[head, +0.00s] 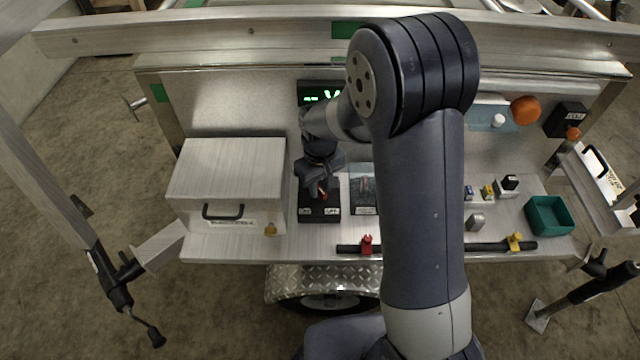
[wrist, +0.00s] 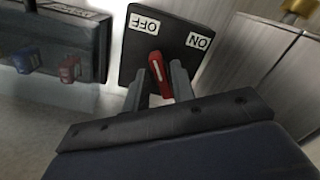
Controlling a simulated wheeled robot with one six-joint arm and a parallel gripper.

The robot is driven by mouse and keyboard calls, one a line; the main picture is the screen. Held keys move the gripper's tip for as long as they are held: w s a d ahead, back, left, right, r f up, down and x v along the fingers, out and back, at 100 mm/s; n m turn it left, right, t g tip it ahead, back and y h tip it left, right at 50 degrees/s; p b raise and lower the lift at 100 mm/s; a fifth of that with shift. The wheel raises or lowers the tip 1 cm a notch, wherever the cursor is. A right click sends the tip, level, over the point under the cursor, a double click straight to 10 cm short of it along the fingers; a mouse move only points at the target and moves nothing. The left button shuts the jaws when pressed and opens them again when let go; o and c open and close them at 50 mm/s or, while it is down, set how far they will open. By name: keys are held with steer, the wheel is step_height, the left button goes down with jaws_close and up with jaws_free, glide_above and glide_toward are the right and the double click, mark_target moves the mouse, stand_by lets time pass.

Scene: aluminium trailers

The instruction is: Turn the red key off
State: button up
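The red key (wrist: 160,75) sits on a black switch box (wrist: 180,25) with white OFF and ON labels, upside down in the wrist view. There its upper end leans toward the OFF label. My gripper (wrist: 157,88) has its two fingers on either side of the key. The right finger is very close to the key; a gap shows by the left one. Contact is unclear. In the head view my gripper (head: 320,188) is over the black box (head: 320,213), and only a bit of red shows beneath it.
A metal box with a black handle (head: 225,175) stands left of the switch box. A panel with small red parts (head: 363,190) lies right of it. A black bar with a red clamp (head: 366,245) runs along the front edge. A green bin (head: 549,216) stands far right.

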mark_target(320, 188)
jaws_close()
steer(key=shift+n, duration=1.3)
steer(key=shift+o, duration=1.4)
jaws_free()
step_height(320, 188, up, 11)
